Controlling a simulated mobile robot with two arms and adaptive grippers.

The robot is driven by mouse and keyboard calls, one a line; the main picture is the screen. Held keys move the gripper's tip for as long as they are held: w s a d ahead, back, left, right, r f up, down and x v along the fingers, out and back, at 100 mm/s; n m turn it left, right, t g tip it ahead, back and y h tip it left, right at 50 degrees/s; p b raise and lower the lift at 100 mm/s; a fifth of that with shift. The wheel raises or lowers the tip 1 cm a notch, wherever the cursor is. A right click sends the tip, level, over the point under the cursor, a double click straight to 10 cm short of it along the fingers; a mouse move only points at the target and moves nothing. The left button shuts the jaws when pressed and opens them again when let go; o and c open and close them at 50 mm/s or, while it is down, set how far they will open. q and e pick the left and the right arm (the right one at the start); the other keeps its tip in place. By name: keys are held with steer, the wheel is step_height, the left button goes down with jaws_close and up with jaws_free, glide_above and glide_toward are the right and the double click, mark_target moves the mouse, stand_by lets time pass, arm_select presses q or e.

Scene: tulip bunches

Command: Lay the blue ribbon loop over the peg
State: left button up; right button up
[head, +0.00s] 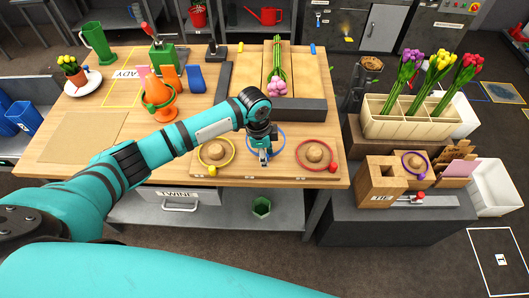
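The blue ribbon loop (281,136) lies on the wooden board at the table's front edge, between a yellow loop and a red loop. My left gripper (264,155) points down over the blue loop and hides much of it. Whether its fingers are apart or touch the loop cannot be told. A wooden block marked TIE (379,183) stands on the grey cabinet at right. Beside it, a purple loop (414,161) sits on a wooden box. I cannot make out for certain which part is the peg. My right gripper is not in view.
The yellow loop (202,153) and red loop (332,159) each circle a round wooden knob. Pink tulips (277,86) lie on the wooden stand behind. A cream crate (374,127) holds tulip bunches. An orange funnel-like stand (160,101) is near my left arm.

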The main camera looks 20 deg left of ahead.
arm_select(q)
step_height(320, 180, down, 3)
steer(key=shift+r+b, duration=0.2)
steer(key=shift+b, duration=0.25)
steer(key=shift+f+b, duration=0.75)
steer(key=shift+f, duration=1.25)
steer(key=o, duration=0.9)
step_height(320, 180, up, 12)
steer(key=a, duration=0.1)
steer(key=shift+s+a, duration=0.25)
steer(key=shift+d+f, duration=0.1)
steer(key=shift+f, duration=0.05)
